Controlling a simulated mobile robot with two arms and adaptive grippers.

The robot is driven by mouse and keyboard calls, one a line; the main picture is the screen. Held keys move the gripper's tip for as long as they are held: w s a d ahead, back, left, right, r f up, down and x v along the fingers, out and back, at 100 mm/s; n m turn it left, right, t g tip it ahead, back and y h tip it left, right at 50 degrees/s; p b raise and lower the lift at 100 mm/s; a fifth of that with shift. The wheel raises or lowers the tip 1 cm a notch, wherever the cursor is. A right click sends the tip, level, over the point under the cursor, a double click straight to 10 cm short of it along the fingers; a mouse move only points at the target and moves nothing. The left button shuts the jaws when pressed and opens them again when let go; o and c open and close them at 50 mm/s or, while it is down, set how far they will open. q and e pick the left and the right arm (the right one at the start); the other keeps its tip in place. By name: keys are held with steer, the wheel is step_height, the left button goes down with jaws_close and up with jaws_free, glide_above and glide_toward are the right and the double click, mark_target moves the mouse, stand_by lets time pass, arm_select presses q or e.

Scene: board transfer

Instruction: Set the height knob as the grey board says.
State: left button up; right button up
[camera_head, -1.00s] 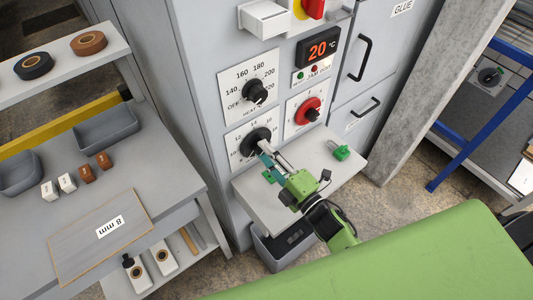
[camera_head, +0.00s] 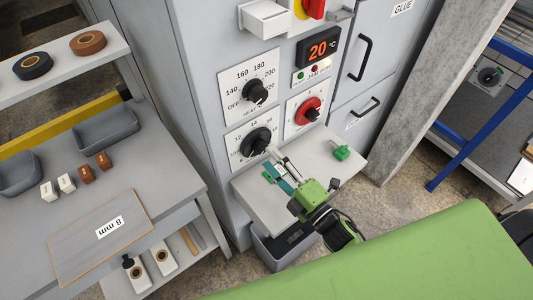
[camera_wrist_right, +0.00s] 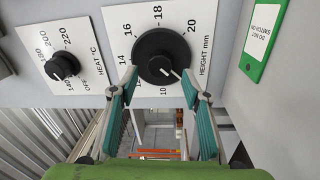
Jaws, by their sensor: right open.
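The height knob (camera_head: 256,141) is a black dial on a white plate on the grey machine. In the right wrist view, the knob (camera_wrist_right: 160,56) has a scale from 10 to 20 mm, and its white mark points to the lower right, near the 10 side. My right gripper (camera_head: 277,160) is open just in front of the knob; its teal fingers (camera_wrist_right: 159,78) stand apart at the knob's lower edge, holding nothing. The grey board (camera_head: 75,247) lies on the left table with a label that seems to read "8 mm". My left gripper is not in view.
The heat knob (camera_head: 256,92) is above, and a red knob (camera_head: 308,110) is to the right.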

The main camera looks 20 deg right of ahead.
steer(key=v, duration=0.8)
steer(key=shift+s, duration=0.25)
steer(key=shift+w+d, duration=0.1)
